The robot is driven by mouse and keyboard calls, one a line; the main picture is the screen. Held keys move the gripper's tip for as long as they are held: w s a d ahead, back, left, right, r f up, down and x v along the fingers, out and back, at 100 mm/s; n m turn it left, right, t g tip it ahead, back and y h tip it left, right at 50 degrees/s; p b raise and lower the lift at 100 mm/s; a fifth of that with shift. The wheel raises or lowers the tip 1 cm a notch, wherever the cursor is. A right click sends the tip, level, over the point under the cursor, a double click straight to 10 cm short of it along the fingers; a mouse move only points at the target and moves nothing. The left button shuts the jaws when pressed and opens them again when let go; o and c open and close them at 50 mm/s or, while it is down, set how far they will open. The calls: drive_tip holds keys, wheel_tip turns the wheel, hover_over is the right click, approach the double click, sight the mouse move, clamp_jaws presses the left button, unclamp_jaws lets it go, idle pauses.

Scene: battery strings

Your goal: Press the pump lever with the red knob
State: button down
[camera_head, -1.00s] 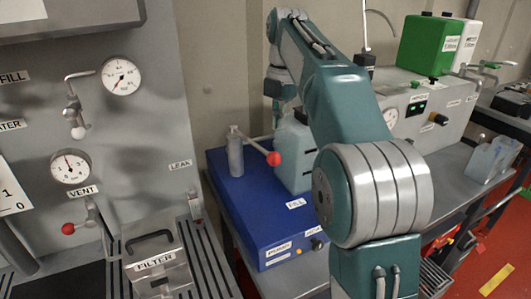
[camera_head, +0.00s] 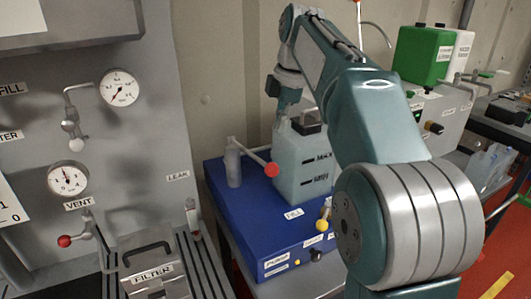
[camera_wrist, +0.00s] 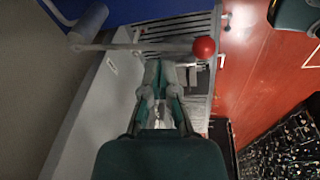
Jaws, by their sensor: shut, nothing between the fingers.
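The pump lever (camera_head: 253,158) is a grey rod with a red knob (camera_head: 272,170) at its end, running from an upright grey cylinder (camera_head: 232,165) on a blue box (camera_head: 220,195). The lever (camera_wrist: 140,47), its red knob (camera_wrist: 204,47) and the cylinder (camera_wrist: 88,22) also show in the wrist view. My gripper (camera_wrist: 165,65) is shut and empty. Its tips appear just below the rod in the wrist view, left of the knob; I cannot tell whether they touch. In the head view my wrist hangs above the knob, and the fingertips are hard to make out.
A translucent tank (camera_head: 300,180) stands on the blue box right behind the knob. A yellow knob (camera_head: 322,225) is at the box's front right. A grey panel with gauges (camera_head: 68,178) and a filter box (camera_head: 150,280) stand at left. A green container (camera_head: 418,55) stands back right.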

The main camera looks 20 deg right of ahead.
drive_tip(key=s+r+m+t+y, duration=0.1)
drive_tip(key=s+r+m+t, duration=0.4)
drive_tip(key=m, duration=1.2)
drive_tip(key=shift+a+r, duration=0.15)
drive_tip(key=shift+r, duration=0.3)
drive_tip(key=shift+s, duration=0.1)
drive_tip(key=s+f+x, duration=0.1)
drive_tip(key=s+x, duration=0.1)
drive_tip(key=x, duration=1)
drive_tip(key=shift+f, duration=0.6)
drive_tip(key=shift+a+f, duration=0.1)
drive_tip(key=shift+f, duration=0.05)
